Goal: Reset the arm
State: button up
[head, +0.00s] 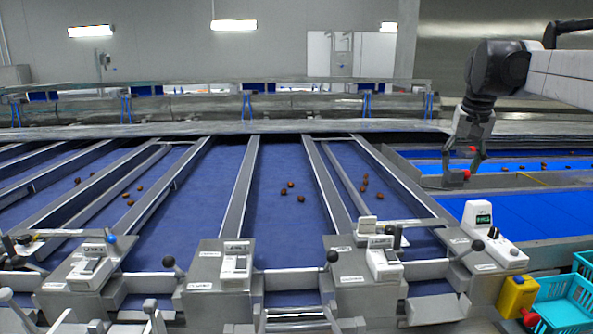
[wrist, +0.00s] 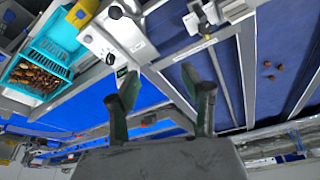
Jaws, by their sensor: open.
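My gripper (head: 462,165) hangs at the right of the head view, its fingers pointing down over the right side of the lanes. In the wrist view my gripper (wrist: 160,92) shows two dark green fingers spread apart with nothing between them. My arm comes in from the upper right of the head view, and the gripper is raised above the metal frame and the bright blue belt (head: 540,207).
Blue sorting lanes (head: 285,220) with a few dates (head: 290,185) run between metal rails. Control boxes (head: 235,262) and levers line the front. A crate (wrist: 42,47) in the wrist view holds many dates.

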jog(key=s+a+f+n+t+b, duration=0.1)
jog(key=s+a+f, duration=0.3)
jog(key=s+a, duration=0.4)
jog(key=s+a+f+n+t+b, duration=0.1)
jog(key=s+a+f, duration=0.3)
jog(key=s, duration=0.5)
jog(key=s+a+f+n+t+b, duration=0.1)
jog(key=s+a+f, duration=0.3)
jog(key=s+f, duration=0.3)
jog(key=s+a+f+t+y, duration=0.1)
jog(key=s+a+f, duration=0.3)
jog(key=s+f, duration=0.4)
jog(key=shift+s+a+f+n+b, duration=0.15)
jog(key=shift+s+a+n+b, duration=0.2)
jog(key=shift+s, duration=0.5)
